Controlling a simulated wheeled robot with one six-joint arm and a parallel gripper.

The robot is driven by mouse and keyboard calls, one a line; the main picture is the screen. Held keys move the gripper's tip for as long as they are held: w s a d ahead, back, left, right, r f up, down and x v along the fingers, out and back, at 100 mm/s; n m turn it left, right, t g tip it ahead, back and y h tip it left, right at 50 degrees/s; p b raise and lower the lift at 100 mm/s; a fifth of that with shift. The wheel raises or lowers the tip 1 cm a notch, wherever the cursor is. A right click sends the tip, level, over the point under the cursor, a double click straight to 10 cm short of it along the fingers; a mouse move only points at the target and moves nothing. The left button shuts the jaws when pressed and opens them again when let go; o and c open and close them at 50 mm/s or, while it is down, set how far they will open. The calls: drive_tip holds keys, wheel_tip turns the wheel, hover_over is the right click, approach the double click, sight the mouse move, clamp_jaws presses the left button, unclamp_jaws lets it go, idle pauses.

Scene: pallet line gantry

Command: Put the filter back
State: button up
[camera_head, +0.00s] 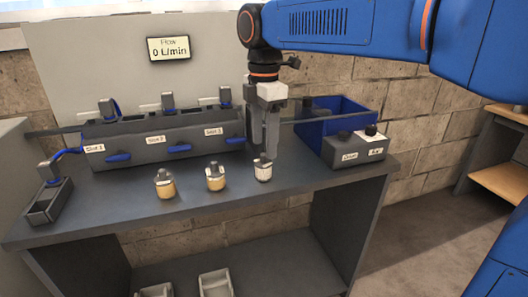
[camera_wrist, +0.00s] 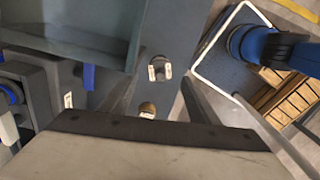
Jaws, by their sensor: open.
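Three short filters stand upright on the dark table: a tan one (camera_head: 165,184) at left, a tan one (camera_head: 215,177) in the middle and a whitish one (camera_head: 263,171) at right. A grey housing (camera_head: 170,138) behind them carries labels for slots 1, 2 and 3, with blue levers. My gripper (camera_head: 265,156) is open, pointing down, at or just above the whitish filter; contact cannot be told. In the wrist view, a filter top with pale tabs (camera_wrist: 159,69) shows between the spread fingers (camera_wrist: 160,85), and a tan one (camera_wrist: 147,110) is partly hidden.
A blue bin (camera_head: 318,128) and a grey control box (camera_head: 355,148) with knobs stand at the table's right. A small dark tray (camera_head: 47,203) is at left. A display (camera_head: 169,49) reads 0 L/min. The table's front strip (camera_head: 230,204) is clear.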

sight(264, 154)
wheel_tip(264, 154, up, 8)
drive_tip(key=s+d+f+m+t, duration=0.1)
drive_tip(key=s+d+f+m, duration=0.15)
drive_tip(key=d, duration=0.25)
drive_tip(key=s+d+f+m, duration=0.1)
drive_tip(key=d+f+m, duration=0.15)
drive_tip(key=d, duration=0.25)
drive_tip(key=s+d+f+m+t, duration=0.3)
drive_tip(key=s+d+f+m, duration=1.4)
drive_tip(key=f, duration=0.3)
drive_tip(key=shift+f+m+t, duration=0.25)
drive_tip(key=shift+m+t, duration=0.05)
drive_tip(key=shift+t, duration=0.1)
drive_tip(key=shift+s, duration=0.1)
